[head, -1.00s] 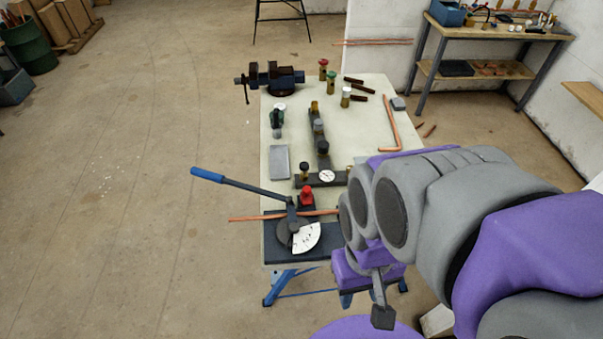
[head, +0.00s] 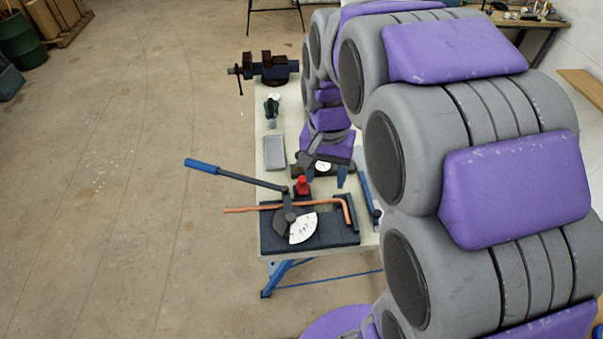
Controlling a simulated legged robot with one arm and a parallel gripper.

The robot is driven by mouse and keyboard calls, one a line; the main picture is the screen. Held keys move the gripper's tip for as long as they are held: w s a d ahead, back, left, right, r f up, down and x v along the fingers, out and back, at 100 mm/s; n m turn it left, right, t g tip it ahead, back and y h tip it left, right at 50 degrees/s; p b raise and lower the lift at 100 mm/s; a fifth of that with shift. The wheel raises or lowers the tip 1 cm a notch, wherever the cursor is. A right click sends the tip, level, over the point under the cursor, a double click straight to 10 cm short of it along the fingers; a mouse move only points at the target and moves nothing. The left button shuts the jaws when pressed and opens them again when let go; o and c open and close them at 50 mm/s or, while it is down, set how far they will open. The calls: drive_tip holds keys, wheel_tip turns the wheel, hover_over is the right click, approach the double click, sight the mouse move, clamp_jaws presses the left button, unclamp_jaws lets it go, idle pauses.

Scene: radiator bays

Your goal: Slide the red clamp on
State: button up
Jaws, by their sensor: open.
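The red clamp (head: 303,186) stands at the back of the pipe bender (head: 290,222), just behind the copper pipe (head: 255,209). The pipe runs left to right across the bender, and its right end turns down toward the front. The bender's lever (head: 235,175) has a blue grip and points to the far left. My gripper (head: 326,175) is open and points down, behind and to the right of the red clamp. Its fingers look apart from the clamp. A small gauge with a white dial (head: 322,166) shows near the fingers. My arm hides much of the table's right side.
A vise (head: 270,68) sits at the table's far end. A grey tray (head: 274,152) and a small dark green tool (head: 271,107) lie along the left side. A blue bar (head: 366,192) is at the right edge. The floor to the left is clear.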

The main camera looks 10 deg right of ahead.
drive_tip(key=w+f+m, duration=0.2)
drive_tip(key=w+f, duration=0.1)
drive_tip(key=w, duration=0.6)
drive_tip(key=w+f+m, duration=0.2)
drive_tip(key=w+f, duration=0.1)
drive_tip(key=w, duration=0.6)
drive_tip(key=b, duration=0.4)
approach(303, 178)
drive_tip(key=shift+t, duration=0.4)
drive_tip(key=f, duration=0.8)
drive_tip(key=shift+s+a+f, duration=0.15)
drive_tip(key=shift+s+f, duration=0.25)
clamp_jaws()
